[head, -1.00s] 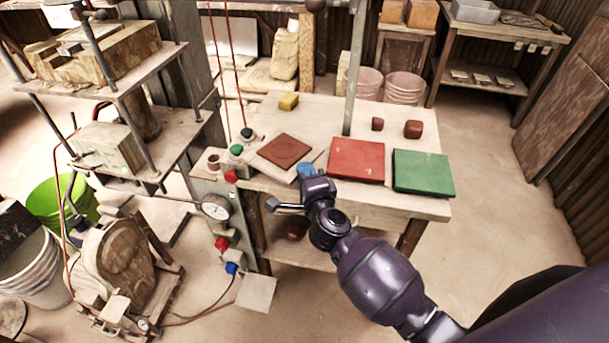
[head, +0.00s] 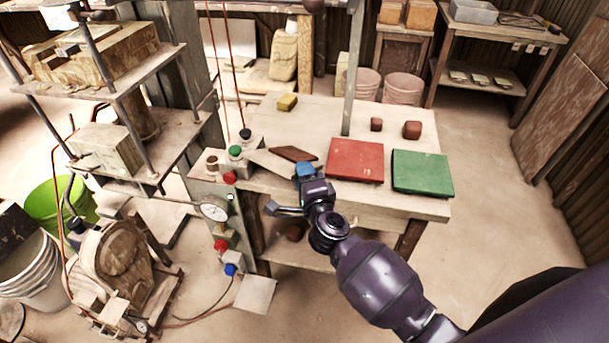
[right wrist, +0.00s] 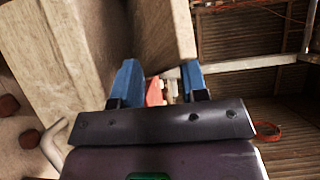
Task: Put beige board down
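The beige board (head: 272,165) is at the front left of the worktable, tilted, with its left end near the control buttons. A brown tile (head: 293,153) shows as a thin slanted shape beside it, partly hidden by the board. My right gripper (head: 305,171), with blue fingertips, is at the board's right end. In the right wrist view its blue fingers (right wrist: 160,82) stand well apart, with background showing between them. I cannot tell whether a finger touches the board. My left gripper is not in view.
A red tile (head: 355,160) and a green tile (head: 422,173) lie on the worktable (head: 330,115) to the right. A yellow block (head: 287,102) and two brown cubes (head: 412,130) are behind.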

